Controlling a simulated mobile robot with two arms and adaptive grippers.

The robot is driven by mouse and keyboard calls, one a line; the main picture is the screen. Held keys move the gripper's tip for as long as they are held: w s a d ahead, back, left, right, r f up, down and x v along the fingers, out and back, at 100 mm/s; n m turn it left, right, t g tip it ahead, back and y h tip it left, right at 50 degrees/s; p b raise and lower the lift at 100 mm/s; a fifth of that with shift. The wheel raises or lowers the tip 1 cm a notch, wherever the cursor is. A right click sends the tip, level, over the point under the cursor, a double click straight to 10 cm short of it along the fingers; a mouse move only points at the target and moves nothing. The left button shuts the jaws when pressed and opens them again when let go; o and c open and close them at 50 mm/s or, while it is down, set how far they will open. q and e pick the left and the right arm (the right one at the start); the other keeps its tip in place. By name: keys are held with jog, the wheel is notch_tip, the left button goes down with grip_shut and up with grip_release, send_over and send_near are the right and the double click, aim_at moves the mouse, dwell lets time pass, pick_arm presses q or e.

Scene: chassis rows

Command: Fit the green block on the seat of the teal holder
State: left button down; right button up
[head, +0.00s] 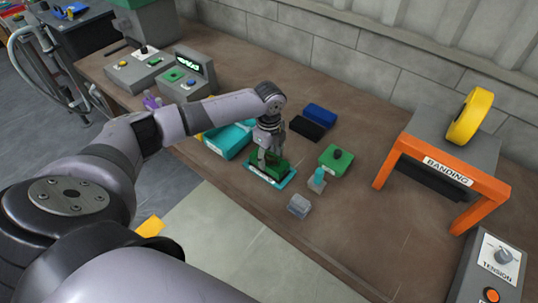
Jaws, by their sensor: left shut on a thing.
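My left gripper (269,152) points down and is shut on the green block (282,165). The block is at a low, flat teal piece, the teal holder (271,182), on the bench. Its teal edge shows around the front and right of the block. The fingers hide part of the block and the seat, so I cannot tell whether the block is fully down in it. My right gripper is not in view.
A green piece with a black knob (335,160), a teal-topped clear piece (317,181) and a grey block (299,206) lie to the right. A larger teal box (226,143) is left; black (307,128) and blue (320,115) blocks lie behind. An orange banding stand (443,165) stands right.

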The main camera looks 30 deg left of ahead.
pick_arm(q)
jog(key=shift+f, duration=0.1)
jog(key=shift+f+b, duration=0.35)
jog(key=shift+f, duration=0.35)
jog(key=shift+f, duration=0.25)
jog(key=c, duration=0.7)
grip_release()
jog(key=shift+c, duration=0.2)
notch_tip(320, 180, up, 12)
